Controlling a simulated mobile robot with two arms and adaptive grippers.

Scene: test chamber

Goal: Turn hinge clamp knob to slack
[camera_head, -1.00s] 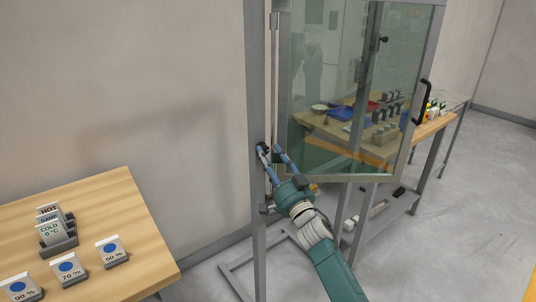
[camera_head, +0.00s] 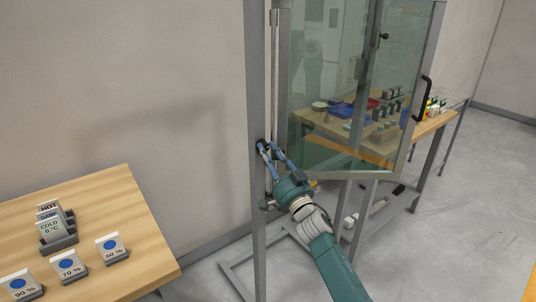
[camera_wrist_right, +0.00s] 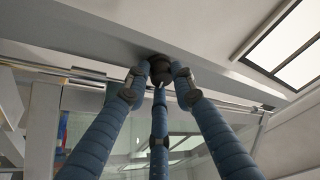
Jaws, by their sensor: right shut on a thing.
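The hinge clamp knob (camera_wrist_right: 160,66) is a dark round knob on the grey frame post (camera_head: 256,90) of the glass chamber, at its hinge side. In the head view the knob is mostly hidden by the fingers. My right gripper (camera_head: 266,150) has its blue fingers closed around it. In the right wrist view the fingertips of my right gripper (camera_wrist_right: 160,80) press on the knob from several sides. The glass door (camera_head: 340,100) hangs ajar, with a black handle (camera_head: 422,100) on its free edge. My left gripper is not in view.
A wooden table (camera_head: 120,215) at the left holds cards marked HOT, DAMP and COLD (camera_head: 52,228) and percent cards (camera_head: 68,268). A second table (camera_head: 425,130) with trays and small items stands behind the glass. Bare wall lies left of the post.

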